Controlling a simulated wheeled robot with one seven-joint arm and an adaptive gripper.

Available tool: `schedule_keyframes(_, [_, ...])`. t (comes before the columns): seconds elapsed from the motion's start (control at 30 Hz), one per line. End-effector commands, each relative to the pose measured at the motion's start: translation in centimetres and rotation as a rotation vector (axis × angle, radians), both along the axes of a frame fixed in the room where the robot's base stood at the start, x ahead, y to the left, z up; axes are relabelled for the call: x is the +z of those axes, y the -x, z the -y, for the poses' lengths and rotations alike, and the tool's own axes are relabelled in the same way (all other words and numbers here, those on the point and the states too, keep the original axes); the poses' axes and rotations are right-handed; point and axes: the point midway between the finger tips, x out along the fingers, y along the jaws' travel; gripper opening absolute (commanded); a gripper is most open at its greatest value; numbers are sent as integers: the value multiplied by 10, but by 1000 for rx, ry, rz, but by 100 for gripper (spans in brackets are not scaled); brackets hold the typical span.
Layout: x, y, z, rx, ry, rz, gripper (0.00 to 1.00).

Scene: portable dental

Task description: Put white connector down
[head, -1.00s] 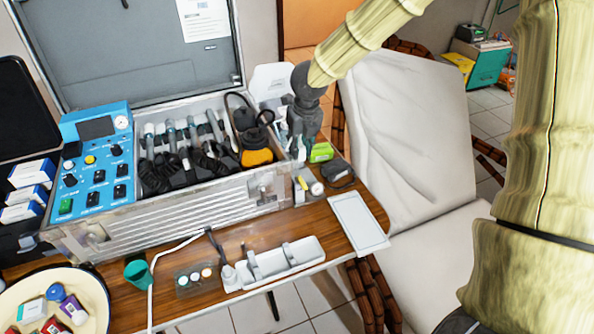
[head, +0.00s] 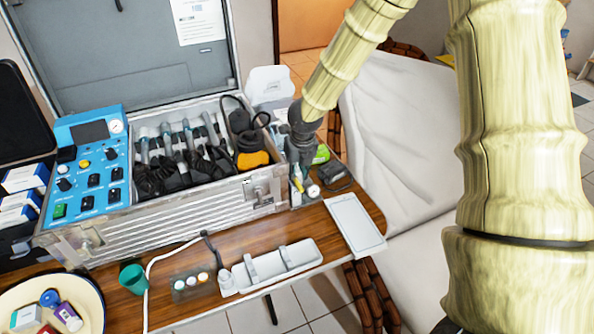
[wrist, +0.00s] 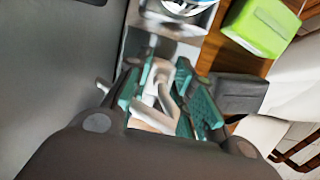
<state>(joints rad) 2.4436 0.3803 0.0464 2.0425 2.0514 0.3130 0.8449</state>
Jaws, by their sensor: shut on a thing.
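In the wrist view, my gripper (wrist: 162,88) has its teal-padded fingers closed around a white connector (wrist: 160,72), a small bent, looped piece. Part of the connector is hidden between the fingers. In the head view, my gripper (head: 299,166) points down just right of the open metal case (head: 180,212), above small items at the table's back right. The connector cannot be made out there. I cannot tell whether it touches anything below.
A green box (wrist: 262,27) and a dark device (wrist: 238,94) lie close to my gripper. A metal holder (wrist: 196,20) with a round item is just ahead. In the head view, a pale flat tray (head: 355,225) lies at the table's right edge, beside a white padded chair (head: 405,140).

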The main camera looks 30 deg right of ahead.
Motion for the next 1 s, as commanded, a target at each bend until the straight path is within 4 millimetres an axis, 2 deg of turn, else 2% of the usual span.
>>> schedule_keyframes(0.13, [-3,0,0,0,0,0,0])
schedule_keyframes(0.17, [-3,0,0,0,0,0,25])
schedule_keyframes(0.27, [-2,0,0,0,0,0,44])
schedule_keyframes(0.3, [-2,0,0,0,0,0,45])
schedule_keyframes(0.7, [4,0,0,0,0,1,45])
schedule_keyframes(0.87, [21,4,-1,0,-2,2,45])
schedule_keyframes(1.0, [43,9,-1,-1,-2,3,45])
